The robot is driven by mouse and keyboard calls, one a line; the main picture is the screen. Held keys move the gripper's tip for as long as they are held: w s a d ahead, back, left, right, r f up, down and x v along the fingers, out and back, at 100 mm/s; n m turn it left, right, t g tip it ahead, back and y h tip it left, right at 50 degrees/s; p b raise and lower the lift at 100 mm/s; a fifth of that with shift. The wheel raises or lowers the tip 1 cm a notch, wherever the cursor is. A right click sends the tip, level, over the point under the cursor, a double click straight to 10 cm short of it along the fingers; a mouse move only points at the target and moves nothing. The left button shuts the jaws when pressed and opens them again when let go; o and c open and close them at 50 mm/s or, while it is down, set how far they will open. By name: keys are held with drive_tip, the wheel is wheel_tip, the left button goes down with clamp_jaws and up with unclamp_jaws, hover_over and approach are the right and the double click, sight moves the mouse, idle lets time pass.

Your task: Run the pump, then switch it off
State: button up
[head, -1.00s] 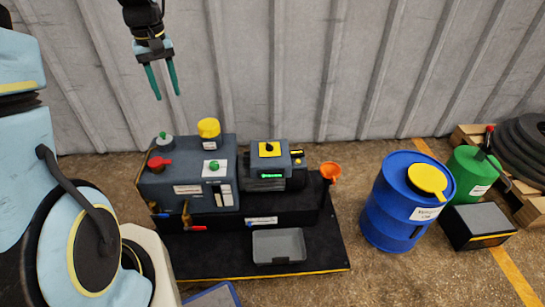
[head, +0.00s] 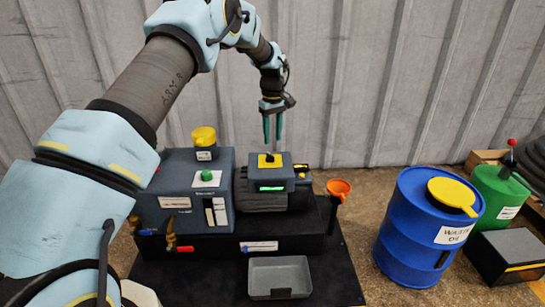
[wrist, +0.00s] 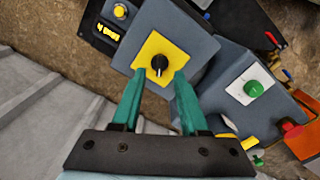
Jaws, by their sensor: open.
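The pump is a dark grey machine (head: 185,215) with a smaller motor box (head: 272,190) to its right. A black rotary switch (head: 270,158) sits on a yellow plate on top of the box. In the wrist view, the black knob (wrist: 160,64) shows a white mark and lies just beyond and between the fingertips. My gripper (head: 272,140) points down above the switch with green fingers open and empty. It also shows in the wrist view (wrist: 160,78). I cannot tell whether the fingers touch the plate. A small green-lit display (head: 271,187) is on the box's front.
A yellow cap (head: 204,137) and a green knob (head: 207,175) stand up from the pump's top. An orange funnel (head: 339,187) is to the right. A grey tray (head: 280,277) lies in front. A blue waste oil drum (head: 412,235) and a green can (head: 497,195) stand further right.

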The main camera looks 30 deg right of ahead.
sight(272, 156)
wheel_tip(272, 156, down, 7)
drive_tip(key=shift+f+b, duration=0.1)
drive_tip(key=shift+b, duration=0.45)
drive_tip(key=shift+c, duration=0.3)
clamp_jaws()
